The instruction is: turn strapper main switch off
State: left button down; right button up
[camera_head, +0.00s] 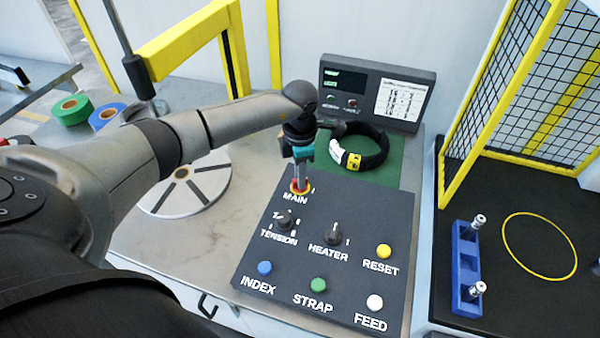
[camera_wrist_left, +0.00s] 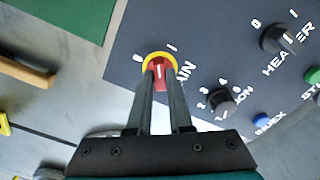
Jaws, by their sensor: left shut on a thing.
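The main switch, a red knob on a yellow ring, is at the upper left of the dark control panel (camera_head: 345,215), above the word MAIN. In the left wrist view the switch (camera_wrist_left: 159,66) sits between my fingertips, with marks 0 and 1 beside its ring. My left gripper (camera_head: 301,182) points down at the panel and is shut on the red knob, one finger on each side; its fingers also show in the wrist view (camera_wrist_left: 160,84). The fingers hide part of the knob, and I cannot tell surely which mark it points to. My right gripper is not in view.
The tension knob (camera_head: 286,220), heater knob (camera_head: 334,234) and several coloured buttons are close by on the panel. A black coil (camera_head: 372,150) lies on a green mat behind it, before a display box (camera_head: 375,92). A yellow-framed mesh guard (camera_head: 525,90) stands at right.

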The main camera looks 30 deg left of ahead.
pick_arm(q)
jog(key=n+p, duration=0.1)
jog(key=n, duration=0.4)
jog(key=shift+n, duration=0.3)
jog(key=n+p, duration=0.2)
jog(key=n, duration=0.3)
jog(key=shift+n, duration=0.3)
jog(key=c, duration=0.8)
grip_release()
jog(key=shift+r, duration=0.1)
notch_tip(320, 180, up, 15)
jog(key=shift+r+p, duration=0.1)
jog(key=shift+p, duration=0.25)
